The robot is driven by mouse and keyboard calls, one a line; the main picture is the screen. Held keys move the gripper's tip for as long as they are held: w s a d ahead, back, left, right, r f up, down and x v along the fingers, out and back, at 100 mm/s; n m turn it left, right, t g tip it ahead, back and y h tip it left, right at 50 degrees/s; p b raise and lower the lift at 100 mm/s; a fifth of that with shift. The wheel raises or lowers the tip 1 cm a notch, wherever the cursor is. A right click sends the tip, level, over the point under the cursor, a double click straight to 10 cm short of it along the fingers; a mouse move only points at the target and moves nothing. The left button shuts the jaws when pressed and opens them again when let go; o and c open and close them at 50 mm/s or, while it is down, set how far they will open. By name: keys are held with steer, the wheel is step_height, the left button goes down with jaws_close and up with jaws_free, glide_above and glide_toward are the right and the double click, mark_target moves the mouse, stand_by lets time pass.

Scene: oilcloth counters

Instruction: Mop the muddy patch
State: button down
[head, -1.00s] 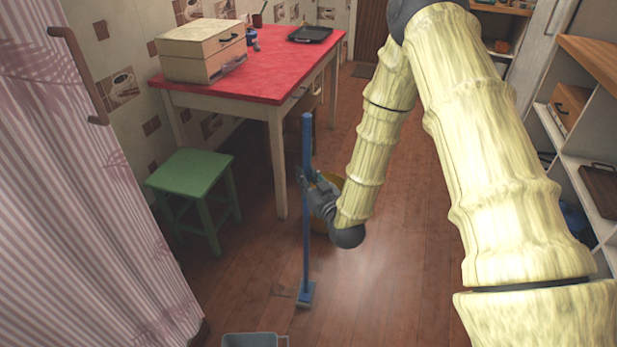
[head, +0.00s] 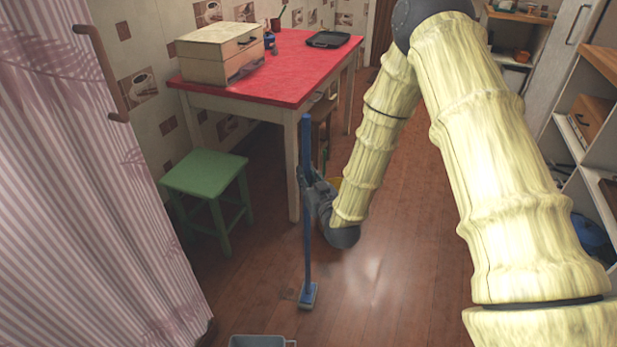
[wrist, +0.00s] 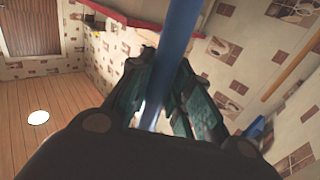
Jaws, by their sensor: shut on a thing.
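A blue mop (head: 307,230) stands nearly upright in the head view, its small blue and grey head (head: 308,295) down at the wooden floor. My gripper (head: 308,183) is shut on the mop's handle, well above the head. The wrist view shows the blue handle (wrist: 175,45) between the fingers (wrist: 165,95). A small, faint dark patch (head: 287,293) shows on the floor just left of the mop head. I cannot tell whether the mop head presses on the floor.
A grey bucket (head: 257,341) is at the bottom edge. A green stool (head: 205,172) and a red-topped table (head: 290,65) stand left and behind. A striped curtain (head: 120,200) hangs at left, white shelves (head: 570,150) at right. Floor right of the mop is clear.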

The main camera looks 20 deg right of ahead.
steer(key=shift+w+a+r, duration=0.1)
steer(key=shift+w+a, duration=1.35)
steer(key=shift+a, duration=0.2)
steer(key=shift+w+a, duration=0.1)
steer(key=shift+w+a+b, duration=0.45)
steer(key=shift+w+a, duration=1.05)
steer(key=shift+a+f, duration=0.1)
steer(key=shift+f, duration=0.1)
